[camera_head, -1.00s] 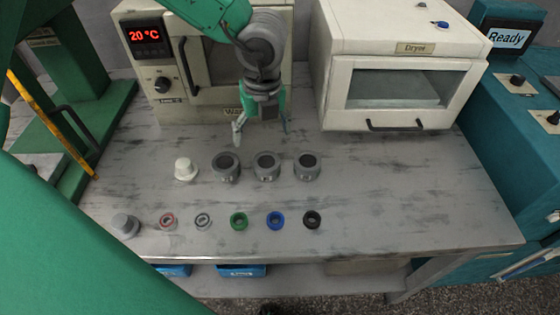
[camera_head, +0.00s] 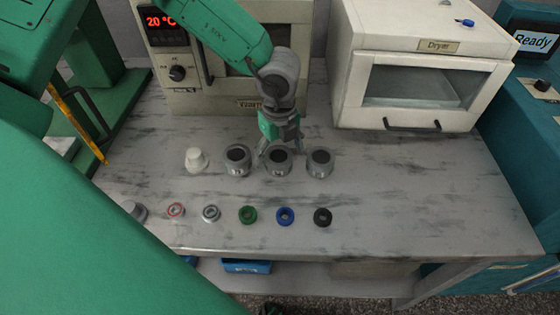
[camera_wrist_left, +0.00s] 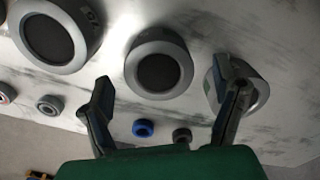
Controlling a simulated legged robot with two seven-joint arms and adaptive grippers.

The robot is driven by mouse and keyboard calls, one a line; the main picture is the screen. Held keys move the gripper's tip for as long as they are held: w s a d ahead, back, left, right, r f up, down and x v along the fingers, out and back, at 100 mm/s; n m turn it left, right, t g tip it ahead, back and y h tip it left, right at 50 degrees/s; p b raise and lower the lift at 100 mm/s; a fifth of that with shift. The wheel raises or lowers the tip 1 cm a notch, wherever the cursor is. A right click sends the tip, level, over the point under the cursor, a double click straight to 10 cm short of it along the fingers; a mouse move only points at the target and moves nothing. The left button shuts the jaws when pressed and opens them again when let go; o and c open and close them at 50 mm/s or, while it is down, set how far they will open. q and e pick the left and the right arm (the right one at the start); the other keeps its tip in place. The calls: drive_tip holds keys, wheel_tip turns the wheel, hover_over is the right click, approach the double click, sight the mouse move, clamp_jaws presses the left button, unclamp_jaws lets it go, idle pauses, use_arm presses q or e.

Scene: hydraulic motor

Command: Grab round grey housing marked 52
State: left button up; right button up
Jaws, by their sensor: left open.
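Three round grey housings with dark round tops stand in a row on the table: a left one (camera_head: 237,161), a middle one (camera_head: 277,168) and a right one (camera_head: 320,164). Their markings are too small or turned to read surely, so I cannot tell which is 52. My left gripper (camera_head: 280,151) is open over the middle housing, its fingers near that housing's top. In the left wrist view, the middle housing (camera_wrist_left: 158,66) shows between the open fingers (camera_wrist_left: 165,96); the right finger partly covers the right housing (camera_wrist_left: 262,92). The left housing (camera_wrist_left: 48,36) lies outside the fingers.
A white knobbed part (camera_head: 196,160) stands left of the housings. In front lie a grey part (camera_head: 136,210) and several small rings, including green (camera_head: 248,214), blue (camera_head: 285,215) and black (camera_head: 322,216). An oven (camera_head: 183,95) and dryer (camera_head: 407,95) stand behind. The table's right side is clear.

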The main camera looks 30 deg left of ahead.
use_arm(q)
drive_tip(key=shift+a+f, duration=0.25)
drive_tip(key=shift+f, duration=0.9)
drive_tip(key=shift+d+r, duration=0.1)
drive_tip(key=shift+d, duration=0.1)
drive_tip(key=c, duration=1.6)
